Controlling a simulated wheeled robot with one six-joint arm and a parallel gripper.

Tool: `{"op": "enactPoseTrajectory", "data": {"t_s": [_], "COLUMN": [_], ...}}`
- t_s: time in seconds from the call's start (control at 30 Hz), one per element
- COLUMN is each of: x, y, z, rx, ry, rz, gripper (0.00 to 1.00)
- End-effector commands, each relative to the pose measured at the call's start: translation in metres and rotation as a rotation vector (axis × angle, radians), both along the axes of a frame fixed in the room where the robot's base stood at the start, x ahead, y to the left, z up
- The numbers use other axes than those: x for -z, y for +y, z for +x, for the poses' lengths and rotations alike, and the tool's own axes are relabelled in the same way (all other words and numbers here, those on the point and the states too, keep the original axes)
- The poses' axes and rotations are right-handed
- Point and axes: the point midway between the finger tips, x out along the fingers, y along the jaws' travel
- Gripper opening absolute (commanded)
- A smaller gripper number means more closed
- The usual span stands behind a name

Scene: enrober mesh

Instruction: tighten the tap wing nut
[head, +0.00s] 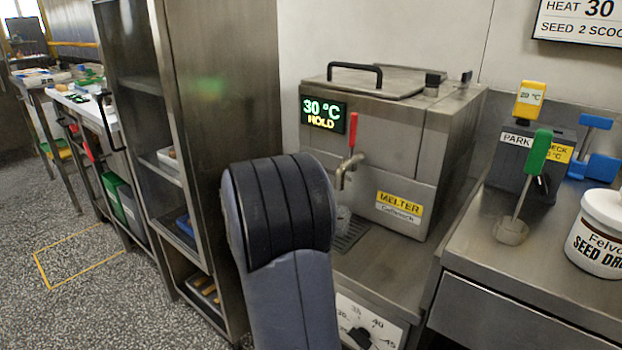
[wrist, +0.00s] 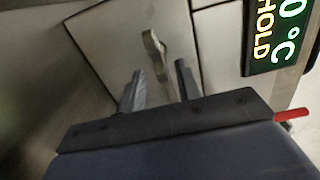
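A grey metal wing nut (wrist: 154,48) sits on the melter's front panel in the wrist view. Its wings run roughly up and down that picture. My gripper (wrist: 159,72) is open, with one finger on each side of the nut's lower end; I cannot tell whether the fingers reach it in depth. No contact shows. In the head view the melter (head: 390,140) has a tap (head: 345,172) with a red lever (head: 353,130). The lever also shows at the right of the wrist view (wrist: 292,114). My arm hides my gripper and the wing nut in the head view.
The lit display (head: 323,114) reads 30 °C HOLD. A steel shelf rack (head: 222,90) stands close on the left of my arm. A drip grate (head: 350,235) lies under the tap. On the right counter stand a ladle with a green handle (head: 536,150) and a white tub (head: 597,235).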

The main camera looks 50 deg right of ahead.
Motion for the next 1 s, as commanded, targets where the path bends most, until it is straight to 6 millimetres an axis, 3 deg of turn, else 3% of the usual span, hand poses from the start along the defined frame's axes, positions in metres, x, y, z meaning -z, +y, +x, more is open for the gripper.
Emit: {"op": "enactPoseTrajectory", "data": {"t_s": [0.17,0.6,0.77,1.0], "x": [-0.002,-0.001,0.000,0.000], "y": [0.014,0.094,0.106,0.108], "z": [0.000,-0.007,-0.009,-0.009], "rx": [-0.003,-0.004,-0.001,0.000], "ry": [0.001,0.001,0.000,0.000], "rz": [0.000,0.001,0.001,0.001], "gripper": [0.33,0.33,0.33,0.33]}}
